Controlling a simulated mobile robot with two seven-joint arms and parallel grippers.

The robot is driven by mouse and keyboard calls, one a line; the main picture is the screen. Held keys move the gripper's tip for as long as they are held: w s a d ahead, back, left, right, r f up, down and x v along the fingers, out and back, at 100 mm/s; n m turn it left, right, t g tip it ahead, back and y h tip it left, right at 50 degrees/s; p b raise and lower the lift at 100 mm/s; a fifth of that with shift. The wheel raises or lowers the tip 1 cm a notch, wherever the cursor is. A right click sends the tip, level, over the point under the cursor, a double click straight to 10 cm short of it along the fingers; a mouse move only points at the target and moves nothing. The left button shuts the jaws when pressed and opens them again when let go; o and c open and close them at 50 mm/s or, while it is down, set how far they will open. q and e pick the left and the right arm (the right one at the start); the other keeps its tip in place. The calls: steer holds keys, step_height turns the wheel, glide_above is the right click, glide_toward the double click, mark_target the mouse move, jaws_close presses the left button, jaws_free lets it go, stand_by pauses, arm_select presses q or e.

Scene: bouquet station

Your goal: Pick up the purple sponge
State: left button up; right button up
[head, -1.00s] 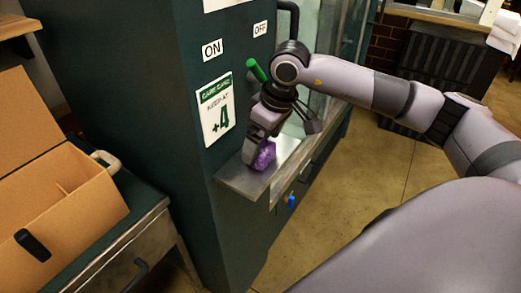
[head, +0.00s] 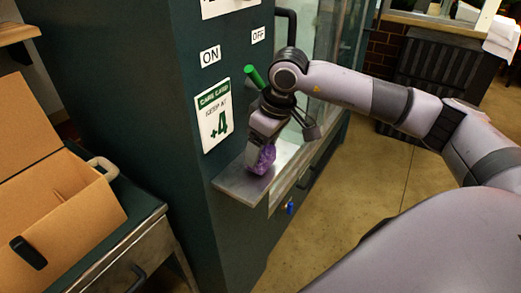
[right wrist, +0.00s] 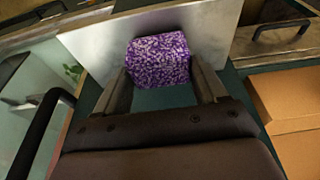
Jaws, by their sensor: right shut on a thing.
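The purple speckled sponge (head: 262,160) is at the metal shelf (head: 240,185) on the front of the dark green cabinet. My right gripper (head: 256,150) is over the shelf and shut on the sponge. In the right wrist view the sponge (right wrist: 158,60) sits between the two fingers (right wrist: 160,88), with the shelf (right wrist: 215,30) behind it. I cannot tell whether the sponge touches the shelf. My left gripper is not in view.
The dark green cabinet (head: 130,90) has ON and OFF labels, a care card (head: 213,115) and a green lever (head: 254,76) close to my right gripper. An open cardboard box (head: 60,220) stands at the left. Open floor (head: 340,210) lies to the right.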

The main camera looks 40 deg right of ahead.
step_height(320, 180, up, 6)
steer(key=shift+r, duration=0.25)
steer(key=s+d+b, duration=0.3)
steer(key=s, duration=0.6)
steer(key=s+d+b, duration=0.3)
steer(key=s+d, duration=0.1)
steer(key=s, duration=0.5)
steer(key=shift+d+b, duration=0.25)
steer(key=shift+b, duration=0.1)
steer(key=shift+s+f, duration=0.1)
steer(key=shift+o, duration=0.5)
